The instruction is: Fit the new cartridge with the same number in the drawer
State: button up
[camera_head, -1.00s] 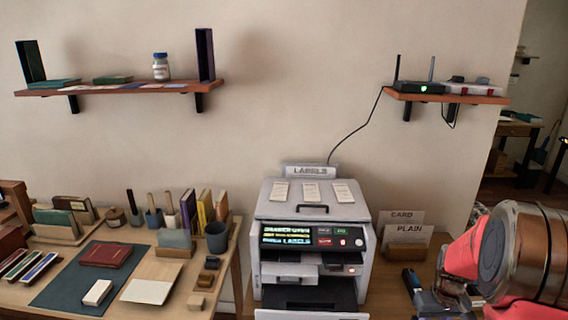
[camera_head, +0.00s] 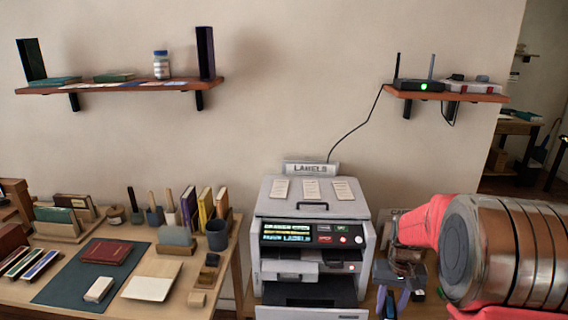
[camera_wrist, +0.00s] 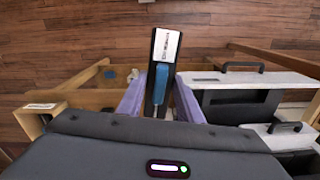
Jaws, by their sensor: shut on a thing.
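The cartridge (camera_wrist: 159,88) is a long dark piece with a blue grip and a white label at its far end; the print is too small to read. It lies between the purple fingers of my gripper (camera_wrist: 157,100), which are shut on it. In the head view my gripper (camera_head: 391,301) is just right of the printer (camera_head: 312,212). The printer's lit panel (camera_head: 312,235) reads drawer open and labels. The drawer (camera_head: 310,314) stands out at the printer's lower front; its inside is mostly hidden. The printer's side and handles also show at right in the wrist view (camera_wrist: 245,79).
A left table (camera_head: 212,300) holds books, a dark mat and desk items. Card and plain paper holders behind my arm are mostly hidden. Wall shelves hang above, one with a router (camera_head: 418,86). The wrist view shows wooden floor (camera_wrist: 70,45) beyond the table edge.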

jog(key=w+a+r+n, duration=0.1)
jog(key=a, duration=0.5)
jog(key=w+a+r+n, duration=0.1)
jog(key=w+a, duration=0.1)
jog(key=a, duration=0.5)
jog(key=shift+r+n, duration=0.3)
jog(key=shift+r, duration=0.1)
jog(key=shift+a, duration=0.1)
